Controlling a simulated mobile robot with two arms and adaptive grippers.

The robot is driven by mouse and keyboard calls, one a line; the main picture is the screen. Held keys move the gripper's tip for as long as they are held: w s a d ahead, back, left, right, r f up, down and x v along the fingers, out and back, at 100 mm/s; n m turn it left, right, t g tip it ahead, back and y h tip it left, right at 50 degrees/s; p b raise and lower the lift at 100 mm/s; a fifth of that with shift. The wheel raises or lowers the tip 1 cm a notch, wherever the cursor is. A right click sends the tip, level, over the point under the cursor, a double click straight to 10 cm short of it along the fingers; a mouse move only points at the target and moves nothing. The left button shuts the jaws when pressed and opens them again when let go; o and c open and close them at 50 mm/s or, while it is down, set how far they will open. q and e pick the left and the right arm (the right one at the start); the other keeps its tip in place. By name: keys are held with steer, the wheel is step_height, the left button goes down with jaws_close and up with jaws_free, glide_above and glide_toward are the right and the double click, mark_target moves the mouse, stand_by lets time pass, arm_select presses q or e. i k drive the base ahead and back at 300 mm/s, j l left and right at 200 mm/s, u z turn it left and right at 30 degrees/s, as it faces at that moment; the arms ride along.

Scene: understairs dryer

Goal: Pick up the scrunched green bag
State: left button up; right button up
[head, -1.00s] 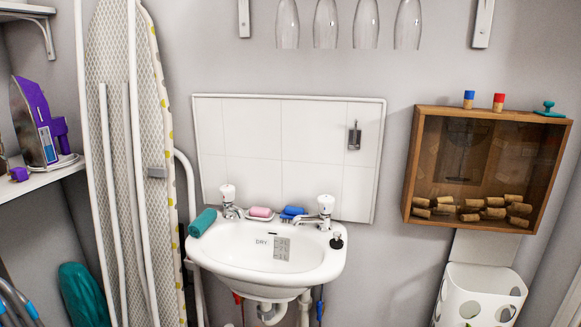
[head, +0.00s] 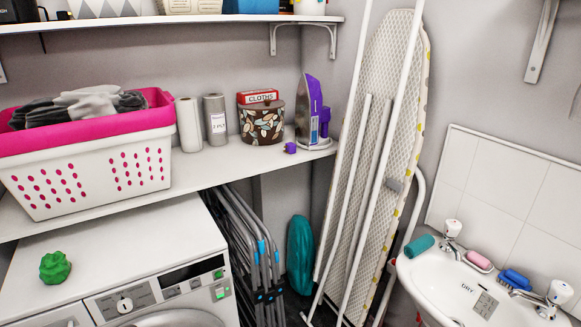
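A small scrunched green bag (head: 55,266) sits on the white top of the dryer (head: 120,250), near its front left, in the head view. It looks like a crumpled bright green lump with nothing touching it from above. Neither of my grippers shows in the head view.
A pink and white laundry basket (head: 95,165) stands on the shelf behind the bag. Paper rolls, a patterned tin (head: 262,124) and a purple iron (head: 312,110) stand further right. Folded chairs (head: 250,255), an ironing board (head: 375,150) and a sink (head: 450,290) are to the right.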

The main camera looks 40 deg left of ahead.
mark_target(54, 268)
steer(key=u, duration=2.95)
